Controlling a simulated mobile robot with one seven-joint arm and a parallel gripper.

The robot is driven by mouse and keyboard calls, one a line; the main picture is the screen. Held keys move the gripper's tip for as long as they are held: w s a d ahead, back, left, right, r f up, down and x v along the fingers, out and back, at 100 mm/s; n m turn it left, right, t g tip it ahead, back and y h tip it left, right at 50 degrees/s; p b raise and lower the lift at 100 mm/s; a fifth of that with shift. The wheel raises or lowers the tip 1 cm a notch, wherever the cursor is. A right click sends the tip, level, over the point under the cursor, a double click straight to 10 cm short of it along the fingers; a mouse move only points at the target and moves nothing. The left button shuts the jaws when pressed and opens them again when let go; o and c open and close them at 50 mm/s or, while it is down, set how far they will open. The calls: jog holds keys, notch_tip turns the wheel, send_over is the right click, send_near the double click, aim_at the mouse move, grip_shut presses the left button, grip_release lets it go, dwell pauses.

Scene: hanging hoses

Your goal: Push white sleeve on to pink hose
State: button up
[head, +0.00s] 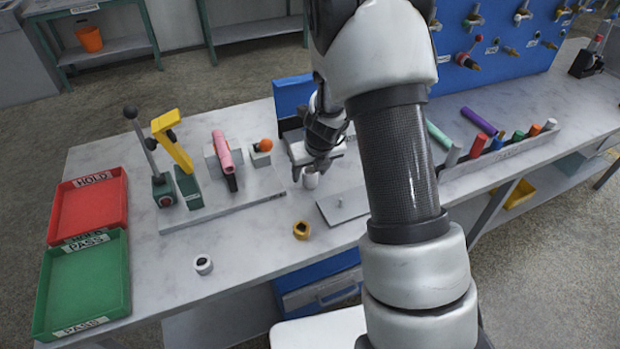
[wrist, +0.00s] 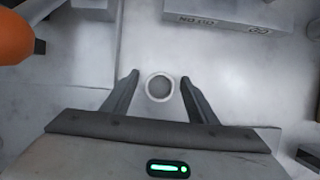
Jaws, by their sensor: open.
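The white sleeve (head: 311,178) stands upright on the table under my gripper (head: 309,170). In the wrist view the sleeve (wrist: 158,88) shows end-on as a white ring between my two fingers (wrist: 160,81). The fingers are open, with a gap on both sides of the sleeve. The pink hose (head: 223,150) is held in a fixture on the grey base plate, left of my gripper. It does not show in the wrist view.
A yellow ring (head: 301,230) and a white ring (head: 203,265) lie nearer the front edge. A yellow-handled clamp (head: 172,145) and a black lever (head: 142,145) stand left of the hose. Red (head: 119,205) and green trays (head: 121,290) are far left.

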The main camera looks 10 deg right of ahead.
jog(key=c, duration=1.2)
